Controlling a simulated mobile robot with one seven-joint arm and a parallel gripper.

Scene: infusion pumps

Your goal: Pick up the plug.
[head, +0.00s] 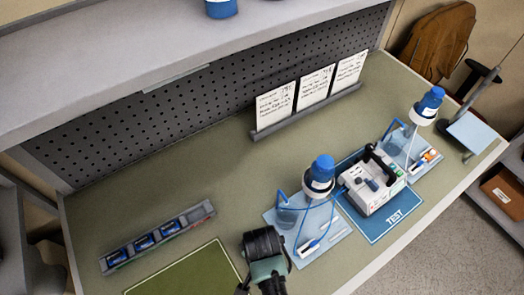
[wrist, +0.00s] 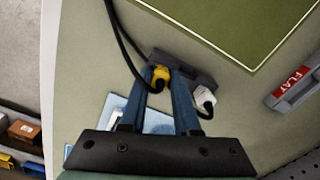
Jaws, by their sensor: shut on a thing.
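A yellow plug (wrist: 161,74) with a black cable shows in the wrist view, between the tips of my gripper (wrist: 163,84). My gripper's two blue fingers are shut on it. The yellow plug is at a dark grey block (wrist: 191,65); I cannot tell whether it is in the block or above it. A white plug (wrist: 204,98) with a dark cable sits just right of the fingers, at the same block. In the head view my arm's end is at the bottom middle, and the plugs are hidden.
A pump (head: 370,184) stands on a blue TEST mat (head: 397,221) at the right. Blue-capped bottles (head: 320,172) stand over light blue trays (head: 336,239). A grey rack (head: 203,213) with blue items lies at the left, near a green mat (head: 184,270). The middle bench is clear.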

